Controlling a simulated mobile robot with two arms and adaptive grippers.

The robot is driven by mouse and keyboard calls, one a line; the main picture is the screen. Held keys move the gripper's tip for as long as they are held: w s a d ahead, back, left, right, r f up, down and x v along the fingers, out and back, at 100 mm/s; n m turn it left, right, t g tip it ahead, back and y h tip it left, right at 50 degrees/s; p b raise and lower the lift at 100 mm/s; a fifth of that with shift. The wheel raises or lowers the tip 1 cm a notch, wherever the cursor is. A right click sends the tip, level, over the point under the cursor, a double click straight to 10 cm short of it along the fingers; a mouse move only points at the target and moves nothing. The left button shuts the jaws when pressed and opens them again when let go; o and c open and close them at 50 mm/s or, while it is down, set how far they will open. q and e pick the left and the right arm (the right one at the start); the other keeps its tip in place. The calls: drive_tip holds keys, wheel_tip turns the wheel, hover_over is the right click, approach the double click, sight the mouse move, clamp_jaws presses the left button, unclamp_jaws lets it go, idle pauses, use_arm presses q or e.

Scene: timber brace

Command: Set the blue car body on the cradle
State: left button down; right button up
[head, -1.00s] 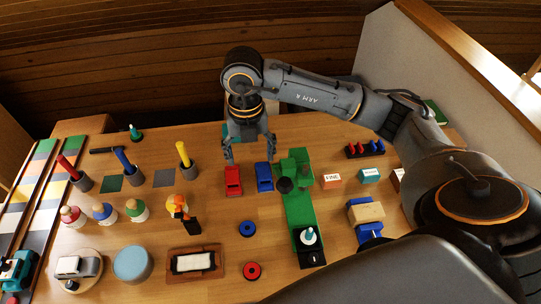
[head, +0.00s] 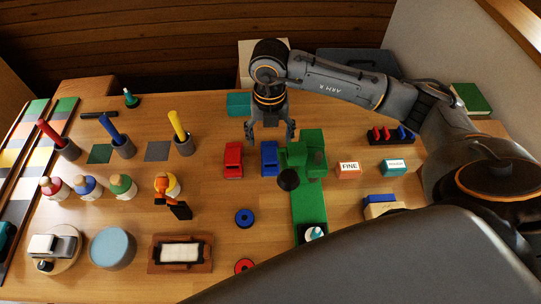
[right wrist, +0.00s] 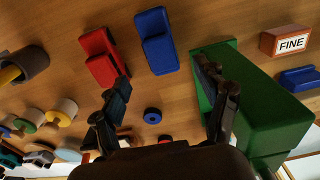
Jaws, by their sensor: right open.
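The blue car body (head: 269,158) sits on the wooden table, just right of a similar red car body (head: 233,160). In the right wrist view the blue car body (right wrist: 157,40) lies beyond and between my fingertips, apart from them. My right gripper (head: 270,132) is open and empty, pointing down just behind and above the blue car body. Its two fingers also show in the right wrist view (right wrist: 163,78). A green stand (head: 309,205) with a dark round knob is just right of the blue car body; I cannot tell which part, if any, is the cradle. My left gripper is out of view.
Right of the green stand are the FINE block (head: 348,169), a teal block (head: 393,168) and a dark rack (head: 391,135). A blue ring (head: 244,217) lies in front. Cups with coloured rods and several pegs stand at the left. My right arm covers the lower right.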

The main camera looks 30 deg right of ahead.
sight(270, 152)
wheel_tip(270, 152, down, 9)
drive_tip(key=shift+w+d+r+p, duration=0.1)
drive_tip(key=shift+w+p, duration=0.05)
drive_tip(key=shift+p, duration=0.55)
drive_tip(key=c, duration=1.3)
